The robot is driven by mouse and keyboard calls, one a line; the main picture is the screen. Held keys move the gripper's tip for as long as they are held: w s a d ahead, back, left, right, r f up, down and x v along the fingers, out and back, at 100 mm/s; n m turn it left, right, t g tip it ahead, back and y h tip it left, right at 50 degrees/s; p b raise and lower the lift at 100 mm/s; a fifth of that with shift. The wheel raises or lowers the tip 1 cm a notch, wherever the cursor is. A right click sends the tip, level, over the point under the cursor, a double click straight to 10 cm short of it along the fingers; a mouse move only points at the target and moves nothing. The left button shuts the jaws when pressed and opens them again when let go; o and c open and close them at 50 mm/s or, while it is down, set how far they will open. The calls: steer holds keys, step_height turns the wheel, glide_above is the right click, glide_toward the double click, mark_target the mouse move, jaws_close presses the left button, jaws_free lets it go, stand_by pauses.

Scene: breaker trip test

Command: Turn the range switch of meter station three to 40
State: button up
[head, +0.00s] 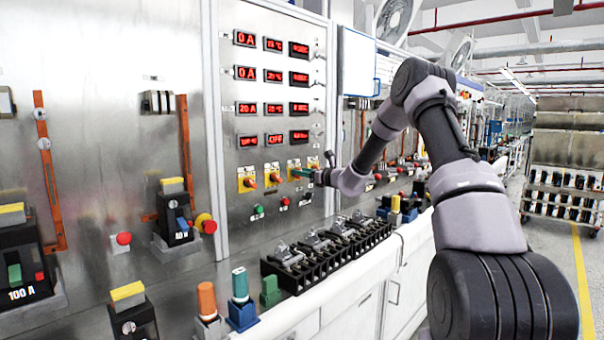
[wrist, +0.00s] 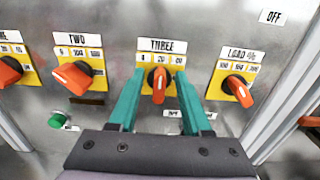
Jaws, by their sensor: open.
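The range switch of station three (wrist: 159,84) is an orange knob on a yellow plate under the label THREE, in the middle of the wrist view. Its handle stands about upright in that view. The plate carries three small range figures, too small to read surely. My gripper (wrist: 159,76) is open, with one teal finger on each side of the knob. I cannot tell whether either finger touches it. In the head view my gripper (head: 306,173) is at the panel's row of yellow switch plates and covers part of that row.
Switch TWO (wrist: 73,77) is left of the fingers and the LOAD switch (wrist: 238,88) right, both with tilted orange handles. A green button (wrist: 57,120) is lower left. Red displays (head: 273,108) are above the switches. Black terminal blocks (head: 325,250) stand on the bench below.

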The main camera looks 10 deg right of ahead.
jaws_close()
steer(key=shift+m, duration=0.3)
steer(key=shift+w+d+f+m, duration=0.1)
steer(key=shift+d+m, duration=0.1)
steer(key=shift+m, duration=1.8)
steer(key=shift+w+d+f+m, duration=0.1)
steer(key=shift+d+m, duration=0.05)
steer(key=shift+m, duration=1.85)
jaws_free()
